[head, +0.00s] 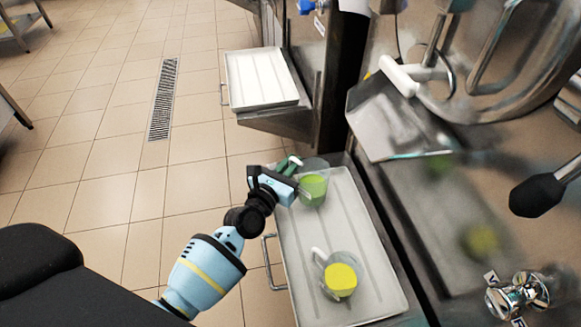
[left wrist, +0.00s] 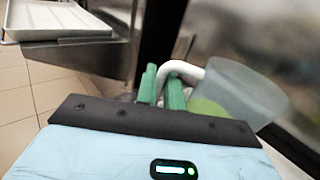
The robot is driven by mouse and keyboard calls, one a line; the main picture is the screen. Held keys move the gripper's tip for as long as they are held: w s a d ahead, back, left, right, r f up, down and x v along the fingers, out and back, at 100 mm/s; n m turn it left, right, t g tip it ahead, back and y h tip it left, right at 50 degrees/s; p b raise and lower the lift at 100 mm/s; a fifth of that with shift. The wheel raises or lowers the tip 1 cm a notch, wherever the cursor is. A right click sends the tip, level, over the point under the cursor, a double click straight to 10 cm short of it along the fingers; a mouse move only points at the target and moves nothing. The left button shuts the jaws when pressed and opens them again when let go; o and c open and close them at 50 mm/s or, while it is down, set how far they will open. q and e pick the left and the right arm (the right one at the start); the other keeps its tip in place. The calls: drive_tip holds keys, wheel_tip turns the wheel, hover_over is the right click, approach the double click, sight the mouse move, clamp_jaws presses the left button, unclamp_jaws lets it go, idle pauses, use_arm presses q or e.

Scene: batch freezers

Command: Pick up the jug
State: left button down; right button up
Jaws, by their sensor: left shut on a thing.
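A clear jug with green contents (head: 313,190) is at the far end of the near white tray (head: 357,208). In the left wrist view the jug (left wrist: 245,88) shows at the right, with its pale handle between my green fingers. My left gripper (head: 290,164) is shut on that handle, and it also shows in the left wrist view (left wrist: 162,88). I cannot tell whether the jug touches the tray. A second jug with yellow contents (head: 341,279) stands nearer on the same tray, its handle to the left. My right gripper is not in view.
An empty white tray (head: 262,78) sits farther back. A steel chute (head: 392,118) and the freezer front with a black knob (head: 537,195) stand close on the right. Tiled floor on the left is open, with a drain grate (head: 163,98).

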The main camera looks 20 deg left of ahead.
use_arm(q)
drive_tip(key=s+a, duration=0.2)
drive_tip(key=s, duration=0.5)
drive_tip(key=s+a+r, duration=0.1)
drive_tip(key=s+a, duration=0.2)
drive_tip(key=s, duration=0.5)
drive_tip(key=shift+r+p, duration=0.2)
drive_tip(key=shift+p, duration=0.1)
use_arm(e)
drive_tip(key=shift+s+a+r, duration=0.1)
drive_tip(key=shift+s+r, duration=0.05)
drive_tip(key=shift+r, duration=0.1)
use_arm(q)
drive_tip(key=shift+s, duration=0.1)
idle(1.3)
